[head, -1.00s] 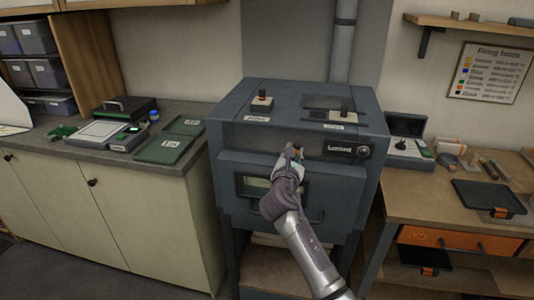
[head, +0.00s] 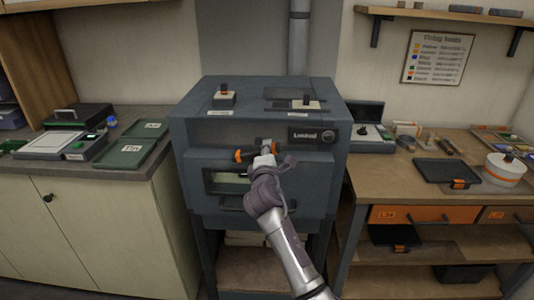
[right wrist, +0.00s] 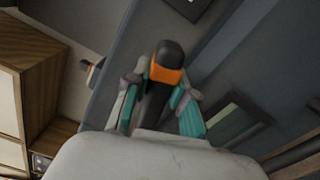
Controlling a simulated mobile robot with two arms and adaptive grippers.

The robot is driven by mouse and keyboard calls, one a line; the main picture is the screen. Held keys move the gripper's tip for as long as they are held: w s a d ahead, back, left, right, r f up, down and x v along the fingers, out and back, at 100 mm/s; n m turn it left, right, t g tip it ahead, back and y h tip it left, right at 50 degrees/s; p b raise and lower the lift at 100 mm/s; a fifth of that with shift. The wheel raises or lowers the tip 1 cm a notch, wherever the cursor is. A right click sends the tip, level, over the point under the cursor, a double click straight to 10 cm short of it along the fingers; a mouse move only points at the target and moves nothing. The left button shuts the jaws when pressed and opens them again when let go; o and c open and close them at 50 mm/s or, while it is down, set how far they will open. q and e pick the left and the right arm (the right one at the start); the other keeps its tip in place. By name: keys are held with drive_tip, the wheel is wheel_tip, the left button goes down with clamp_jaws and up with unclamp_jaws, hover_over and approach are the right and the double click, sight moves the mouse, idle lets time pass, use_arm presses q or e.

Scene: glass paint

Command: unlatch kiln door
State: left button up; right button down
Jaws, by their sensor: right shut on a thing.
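The blue-grey kiln (head: 190,135) stands in the middle of the head view. Its door (head: 203,202), with a small window and a lower bar handle, looks closed. A dark latch handle with orange bands (head: 239,156) sits at the door's upper edge. My right gripper (head: 263,152) is at this latch and partly hides it. In the right wrist view the teal-padded fingers of my right gripper (right wrist: 160,108) are on both sides of the latch's dark bar, shut on it. The latch's orange band and black end (right wrist: 167,62) stick out beyond the fingers. My left gripper is not in view.
A small display (head: 308,134) with a round knob is on the kiln front; its word is too blurred to read surely. Green trays (head: 125,153) lie on the left counter. A wooden bench (head: 390,178) with a black tray (head: 437,171) and a white round container (head: 504,171) is at right.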

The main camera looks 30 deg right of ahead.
drive_tip(key=shift+d+f+m+b, duration=0.1)
drive_tip(key=shift+f+m+b, duration=0.25)
drive_tip(key=shift+m, duration=0.4)
drive_tip(key=shift+f+m+b, duration=0.2)
drive_tip(key=shift+m+b, duration=0.25)
drive_tip(key=shift+m, duration=0.3)
drive_tip(key=c, duration=1)
unclamp_jaws()
drive_tip(key=shift+o, duration=0.2)
drive_tip(key=shift+s, duration=0.1)
drive_tip(key=v, duration=1.2)
